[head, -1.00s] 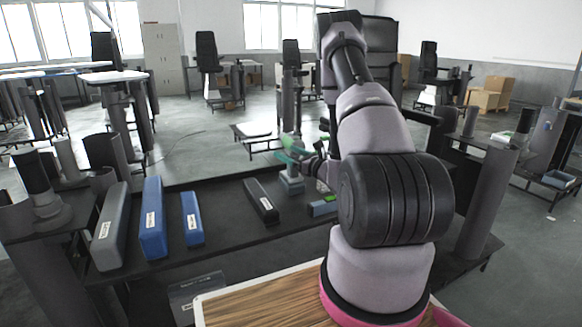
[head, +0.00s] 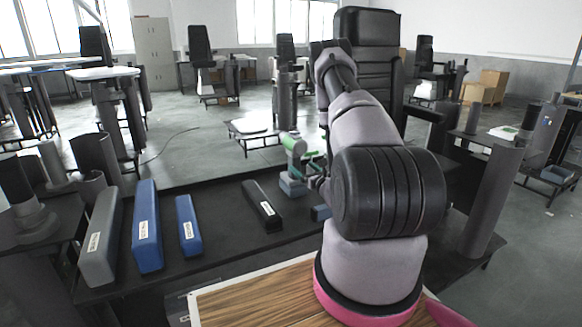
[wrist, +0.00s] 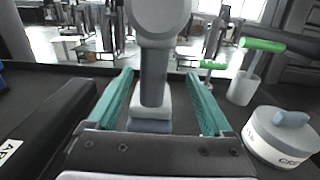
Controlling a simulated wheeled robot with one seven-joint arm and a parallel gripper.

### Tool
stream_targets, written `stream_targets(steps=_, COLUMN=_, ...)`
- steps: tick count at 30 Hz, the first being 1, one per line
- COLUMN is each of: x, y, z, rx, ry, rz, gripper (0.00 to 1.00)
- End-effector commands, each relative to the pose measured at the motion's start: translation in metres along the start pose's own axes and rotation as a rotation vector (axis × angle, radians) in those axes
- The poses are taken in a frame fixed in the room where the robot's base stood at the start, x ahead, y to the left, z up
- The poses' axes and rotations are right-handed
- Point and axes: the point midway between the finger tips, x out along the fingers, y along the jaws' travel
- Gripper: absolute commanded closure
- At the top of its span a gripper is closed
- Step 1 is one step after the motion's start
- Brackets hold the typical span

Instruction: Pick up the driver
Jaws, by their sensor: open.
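In the wrist view the driver (wrist: 153,85) shows a rounded grey top, a narrow grey handle and a blocky base. My gripper (wrist: 158,76) is open, with one green finger on each side of the handle. I see gaps between the fingers and the handle. In the head view my gripper (head: 315,168) is beside the driver, partly hidden by my arm.
A black case (head: 262,206), two blue cases (head: 147,225) (head: 188,225) and a grey case (head: 101,240) lie on the bench to the left.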

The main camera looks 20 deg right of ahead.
Motion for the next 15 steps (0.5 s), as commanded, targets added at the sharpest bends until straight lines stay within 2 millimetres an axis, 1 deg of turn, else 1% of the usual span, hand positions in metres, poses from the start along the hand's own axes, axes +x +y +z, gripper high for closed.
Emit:
stream_targets(steps=3, x=0.020, y=0.001, z=0.001, rx=-0.002, ry=-0.003, rz=0.002, gripper=0.15)
stream_targets(steps=6, x=0.035, y=0.001, z=0.000, rx=-0.002, ry=-0.002, rz=0.001, gripper=0.15)
stream_targets(steps=13, x=0.053, y=0.003, z=0.000, rx=0.000, ry=-0.001, rz=0.001, gripper=0.15)
stream_targets(steps=15, x=0.062, y=0.005, z=0.000, rx=0.000, ry=-0.001, rz=0.001, gripper=0.15)
